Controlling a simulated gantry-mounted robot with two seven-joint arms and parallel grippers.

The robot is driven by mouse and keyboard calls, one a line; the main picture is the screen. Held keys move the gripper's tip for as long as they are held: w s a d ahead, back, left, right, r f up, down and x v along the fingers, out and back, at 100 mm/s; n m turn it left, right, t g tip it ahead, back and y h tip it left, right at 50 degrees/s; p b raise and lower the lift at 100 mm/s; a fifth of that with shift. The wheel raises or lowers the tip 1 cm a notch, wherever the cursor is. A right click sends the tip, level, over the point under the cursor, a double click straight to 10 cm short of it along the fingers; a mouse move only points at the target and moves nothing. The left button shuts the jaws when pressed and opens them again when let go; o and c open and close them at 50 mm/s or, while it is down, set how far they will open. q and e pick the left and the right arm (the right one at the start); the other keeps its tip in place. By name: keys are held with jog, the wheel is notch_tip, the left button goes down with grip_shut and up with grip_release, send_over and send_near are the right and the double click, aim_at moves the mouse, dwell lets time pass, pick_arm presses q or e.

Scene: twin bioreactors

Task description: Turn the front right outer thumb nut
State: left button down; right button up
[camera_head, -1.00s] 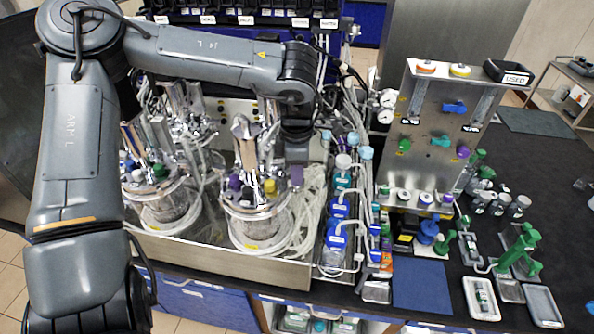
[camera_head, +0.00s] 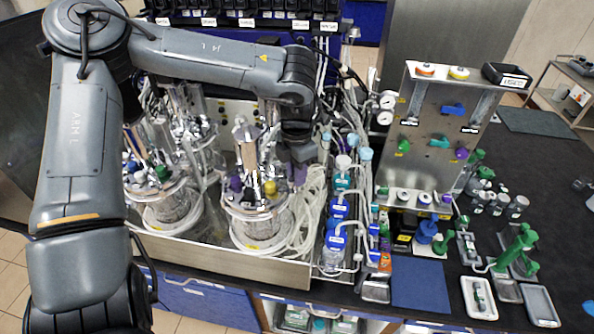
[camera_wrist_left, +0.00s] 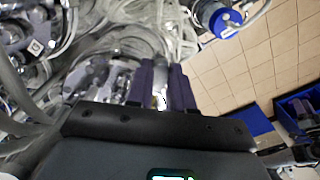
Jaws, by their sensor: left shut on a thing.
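The right bioreactor vessel (camera_head: 257,228) stands in the metal tray with coloured caps on its head plate, among them a yellow cap (camera_head: 270,187) and a purple one (camera_head: 236,184). My left gripper (camera_head: 300,172) points down at the right side of this head plate. In the left wrist view its two purple fingers (camera_wrist_left: 161,88) are close around a small metallic part (camera_wrist_left: 160,98) between them. This fits the front right outer thumb nut, but the fingers hide most of it. The nut cannot be made out in the head view. My right gripper is not in view.
The left vessel (camera_head: 168,207) stands beside the right one. Clear tubing (camera_head: 312,205) hangs close to the right of the gripper. A blue mat (camera_head: 420,286) lies bare on the bench.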

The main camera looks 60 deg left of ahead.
pick_arm(q)
jog(key=n, duration=0.5)
jog(key=shift+a+n, duration=0.1)
jog(key=shift+n, duration=0.2)
jog(key=n, duration=0.3)
jog(key=shift+s+a+n, duration=0.1)
jog(key=shift+n, duration=1.1)
jog(key=c, duration=1)
grip_release()
jog(key=shift+r, duration=0.15)
jog(key=shift+r, duration=0.25)
notch_tip(320, 180, up, 10)
